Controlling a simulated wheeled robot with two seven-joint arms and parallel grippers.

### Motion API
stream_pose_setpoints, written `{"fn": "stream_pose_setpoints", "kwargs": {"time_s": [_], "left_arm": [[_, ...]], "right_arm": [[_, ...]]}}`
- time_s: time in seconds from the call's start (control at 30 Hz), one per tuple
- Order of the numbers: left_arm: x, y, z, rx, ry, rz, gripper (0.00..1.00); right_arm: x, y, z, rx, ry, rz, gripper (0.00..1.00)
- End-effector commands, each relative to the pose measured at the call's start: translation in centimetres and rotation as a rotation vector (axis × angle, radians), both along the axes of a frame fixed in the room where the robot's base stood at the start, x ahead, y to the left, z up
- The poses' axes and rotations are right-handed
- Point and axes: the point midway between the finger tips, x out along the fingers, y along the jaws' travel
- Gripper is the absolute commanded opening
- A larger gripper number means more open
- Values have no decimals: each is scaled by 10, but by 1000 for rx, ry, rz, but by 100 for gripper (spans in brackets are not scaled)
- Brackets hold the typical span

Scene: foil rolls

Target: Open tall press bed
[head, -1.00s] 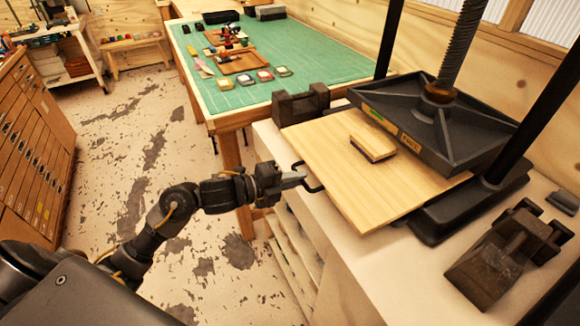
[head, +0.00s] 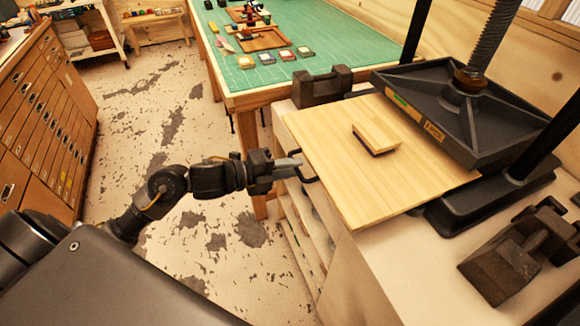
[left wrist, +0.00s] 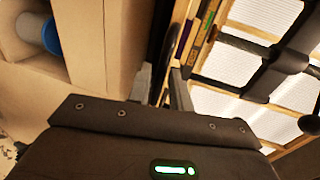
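The press (head: 470,100) has a black platen and a tall screw at the right of the head view. Its light wooden bed (head: 345,185) lies slid well out to the left from under the platen. A black U-shaped handle (head: 308,172) is on the bed's left edge. My left gripper (head: 297,167) is at this handle, its fingers around the bar. In the left wrist view a dark bar runs between the two fingers (left wrist: 160,85). A small wooden block (head: 378,135) rests on the bed. My right gripper is not in view.
A dark iron block (head: 322,86) stands beyond the bed, and a dark clamp-like piece (head: 515,250) sits on the pale bench (head: 415,260). A green-topped table (head: 290,65) is behind. Wooden drawers (head: 50,120) stand at left. The floor between is clear.

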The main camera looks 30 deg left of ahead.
Motion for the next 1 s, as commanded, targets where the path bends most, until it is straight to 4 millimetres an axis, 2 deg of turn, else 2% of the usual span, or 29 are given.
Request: {"fn": "stream_pose_setpoints", "kwargs": {"time_s": [0.1, 0.47, 0.8, 1.0], "left_arm": [[0, 0, 0, 0, 0, 1, 33], [-5, 6, 1, 1, -2, 3, 33], [-52, 48, 11, 4, 3, 2, 33], [-70, 64, 18, 1, 2, 2, 33]], "right_arm": [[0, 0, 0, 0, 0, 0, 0], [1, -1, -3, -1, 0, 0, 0], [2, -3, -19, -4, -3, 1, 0], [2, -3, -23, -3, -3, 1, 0]]}}
